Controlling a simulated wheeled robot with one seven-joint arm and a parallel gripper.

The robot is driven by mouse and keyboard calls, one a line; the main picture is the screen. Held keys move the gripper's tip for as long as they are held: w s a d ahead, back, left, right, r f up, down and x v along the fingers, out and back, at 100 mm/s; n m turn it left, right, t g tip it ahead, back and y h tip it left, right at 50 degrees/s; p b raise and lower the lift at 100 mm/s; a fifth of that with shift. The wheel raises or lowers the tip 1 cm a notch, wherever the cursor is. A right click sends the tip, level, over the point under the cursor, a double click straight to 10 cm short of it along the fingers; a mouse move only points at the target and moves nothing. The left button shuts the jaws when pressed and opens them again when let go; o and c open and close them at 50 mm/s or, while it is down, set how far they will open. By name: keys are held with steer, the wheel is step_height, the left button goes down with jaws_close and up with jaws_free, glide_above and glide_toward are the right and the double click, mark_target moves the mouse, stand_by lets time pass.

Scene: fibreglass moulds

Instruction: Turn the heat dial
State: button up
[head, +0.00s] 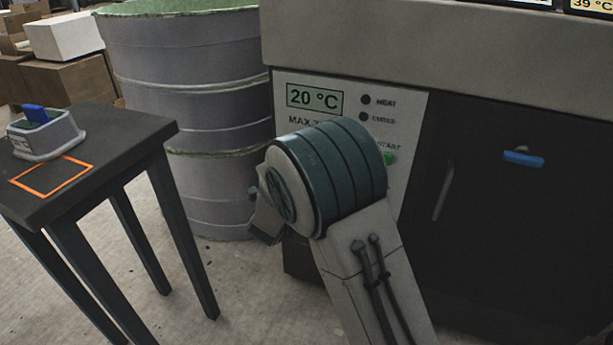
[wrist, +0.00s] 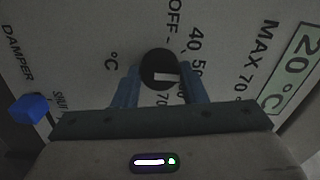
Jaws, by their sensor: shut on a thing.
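The heat dial (wrist: 160,70) is a dark round knob with a white mark, in the middle of the wrist view. My gripper (wrist: 158,88) has its two blue fingers on either side of the dial and is shut on it. The panel around it carries OFF, 40, 50 and 70 marks. The green display (head: 314,97) reads 20 °C in the head view, and it also shows in the wrist view (wrist: 300,68). In the head view my own arm hides the dial and my gripper.
A blue damper handle (wrist: 30,108) sits left of the dial in the wrist view. A green start button (head: 390,158) shows beside my arm. A dark table (head: 100,135) with a small mould (head: 46,140) stands at left. Stacked grey drums (head: 185,75) stand behind it.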

stand_by(0.4)
steer(key=o, duration=1)
steer(key=p+v, duration=0.3)
steer(key=v, duration=1)
steer(key=shift+s, duration=0.35)
steer(key=shift+a, duration=0.1)
